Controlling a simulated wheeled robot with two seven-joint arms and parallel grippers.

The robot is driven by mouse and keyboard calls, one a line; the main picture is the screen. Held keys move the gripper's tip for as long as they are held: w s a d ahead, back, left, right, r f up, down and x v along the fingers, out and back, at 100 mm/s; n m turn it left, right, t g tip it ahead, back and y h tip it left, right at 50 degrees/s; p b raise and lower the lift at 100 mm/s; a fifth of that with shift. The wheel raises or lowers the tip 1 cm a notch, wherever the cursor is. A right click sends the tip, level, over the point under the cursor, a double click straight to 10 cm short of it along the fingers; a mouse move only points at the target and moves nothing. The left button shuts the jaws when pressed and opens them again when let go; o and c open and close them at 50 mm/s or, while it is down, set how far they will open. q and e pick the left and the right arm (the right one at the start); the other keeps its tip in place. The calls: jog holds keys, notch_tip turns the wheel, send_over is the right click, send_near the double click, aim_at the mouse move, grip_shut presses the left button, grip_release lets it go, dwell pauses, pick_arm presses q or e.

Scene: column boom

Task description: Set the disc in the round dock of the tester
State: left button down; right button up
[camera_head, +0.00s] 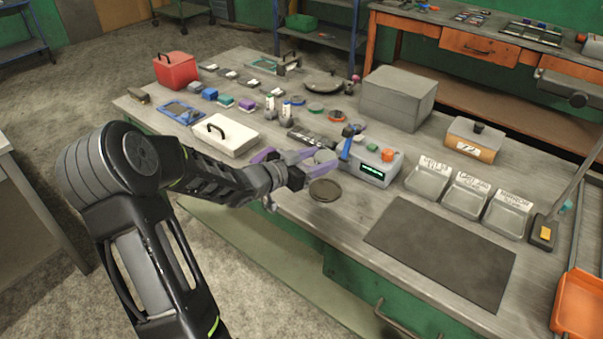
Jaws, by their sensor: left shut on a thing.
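The tester (376,167) is a grey box with a lit green display on its front and an orange round part on top. A blue-handled lever stands at its left side. My left gripper (322,158) has purple fingers and is just left of the tester, above the table. It is shut on a small greyish thing, seemingly the disc (324,156), which the fingers partly hide. I cannot make out the round dock clearly; the gripper and lever are close to that side. My right gripper is not in view.
A dark round pad (325,190) lies below the gripper. A white lidded box (226,135) stands to the left. Labelled trays (465,193) are right of the tester. A dark mat (440,252) lies bare in front. A large grey box (398,98) stands behind.

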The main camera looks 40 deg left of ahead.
pick_arm(q)
jog(key=shift+s+d+r, duration=0.15)
jog(key=shift+d+r, duration=0.25)
jog(key=shift+d, duration=0.05)
jog(key=shift+a+f, duration=0.15)
jog(key=shift+f, duration=0.3)
send_over(319, 193)
jog(key=shift+f, duration=2.55)
jog(key=shift+f, duration=2.1)
jog(key=shift+f+b, duration=0.2)
jog(key=shift+b, duration=0.1)
jog(key=c, duration=0.6)
grip_release()
jog(key=shift+o, duration=0.2)
jog(key=shift+r, duration=0.15)
